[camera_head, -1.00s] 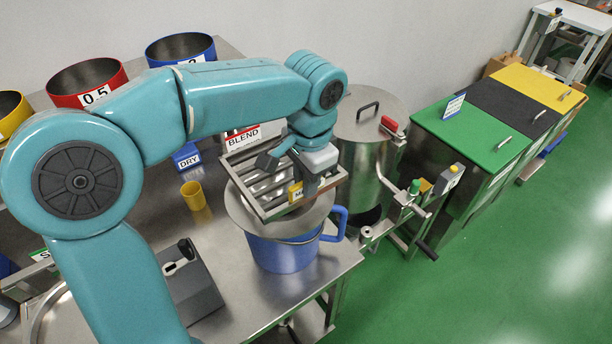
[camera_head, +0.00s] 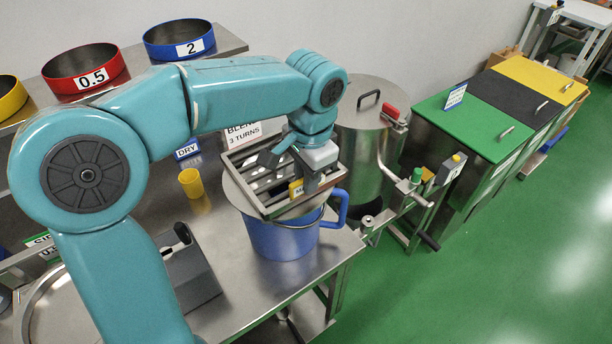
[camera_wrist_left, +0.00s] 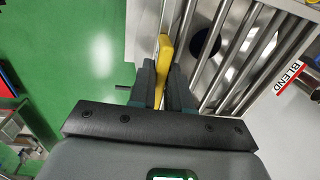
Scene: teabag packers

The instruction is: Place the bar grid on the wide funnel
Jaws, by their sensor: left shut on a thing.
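The bar grid (camera_head: 258,182) is a square metal frame with parallel bars and a yellow tab. My left gripper (camera_head: 297,186) is shut on the grid at its yellow tab; in the left wrist view the gripper (camera_wrist_left: 163,80) has this tab between its fingers. The grid (camera_wrist_left: 235,52) lies over the wide grey funnel (camera_head: 234,197) and hides most of it. The grid looks tilted and close to the funnel; whether they touch I cannot tell. The funnel sits on a blue jug (camera_head: 280,241). A dark round opening shows through the bars in the wrist view. My right gripper is not seen.
A yellow cup (camera_head: 190,183) and a grey device (camera_head: 188,270) are on the steel table (camera_head: 235,305). A BLEND sign (camera_head: 242,134) stands behind the grid.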

